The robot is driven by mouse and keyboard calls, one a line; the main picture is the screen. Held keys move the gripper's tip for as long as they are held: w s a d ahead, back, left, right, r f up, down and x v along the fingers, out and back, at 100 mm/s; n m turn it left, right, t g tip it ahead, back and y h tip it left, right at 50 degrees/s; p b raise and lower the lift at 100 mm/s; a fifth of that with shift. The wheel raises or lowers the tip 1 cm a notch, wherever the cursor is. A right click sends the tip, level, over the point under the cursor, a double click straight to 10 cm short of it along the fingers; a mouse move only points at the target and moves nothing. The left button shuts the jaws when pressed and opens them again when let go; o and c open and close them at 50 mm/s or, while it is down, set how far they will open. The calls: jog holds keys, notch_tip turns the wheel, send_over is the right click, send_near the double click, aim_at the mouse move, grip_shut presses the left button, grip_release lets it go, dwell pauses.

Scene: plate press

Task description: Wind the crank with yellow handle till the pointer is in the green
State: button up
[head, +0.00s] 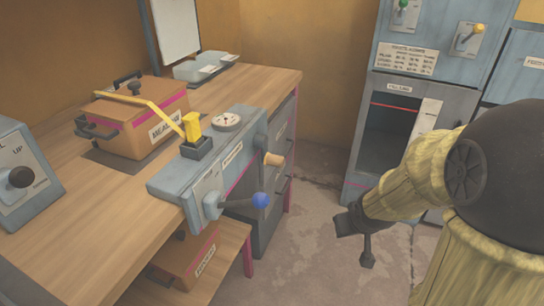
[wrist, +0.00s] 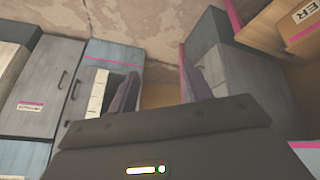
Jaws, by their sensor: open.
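A blue-grey machine box (head: 185,180) is fixed at the bench's front edge. A lever with a blue ball knob (head: 261,200) sticks out of its front. Farther along the same front is a tan-yellow handle (head: 274,159), which looks like the crank's grip; its arm is mostly hidden. A round white dial (head: 228,121) is on top; its pointer and any green zone are too small to read. My gripper (head: 350,222) is right of the machine, apart from both handles. In the wrist view my gripper (wrist: 162,90) has its two fingers spread with nothing between them.
A yellow block (head: 192,126) with a strap stands on the machine beside an orange-brown box (head: 135,120). A control box (head: 22,185) is at far left. A grey cabinet (head: 425,85) with a yellow-knobbed switch (head: 474,32) stands behind. Floor (head: 320,190) between bench and cabinet is clear.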

aim_at(271, 160)
jog(key=w+a+r+n+t+y+p, duration=0.1)
jog(key=w+r+n+t+y+p, duration=0.2)
jog(key=w, duration=0.5)
jog(key=w+r+n+t+y+p, duration=0.15)
jog(key=w+n, duration=0.25)
jog(key=w, duration=0.4)
jog(key=s+a+n+g+y+p, duration=0.1)
jog(key=n+y, duration=0.2)
jog(key=y, duration=0.1)
jog(key=s+a+r+n+g+y, duration=0.1)
jog(key=n+y, duration=0.2)
jog(key=y, duration=0.1)
jog(key=s+a+r+n+g+y+p, duration=0.1)
jog(key=s+n+g+y, duration=0.1)
jog(key=y, duration=0.3)
jog(key=shift+a+n+p, duration=0.2)
jog(key=shift+n+p, duration=0.1)
jog(key=shift+n, duration=0.4)
jog(key=shift+a, duration=0.1)
jog(key=b+x, duration=0.2)
jog(key=x, duration=1.5)
jog(key=shift+a+f, duration=0.1)
jog(key=shift+f, duration=0.05)
grip_shut()
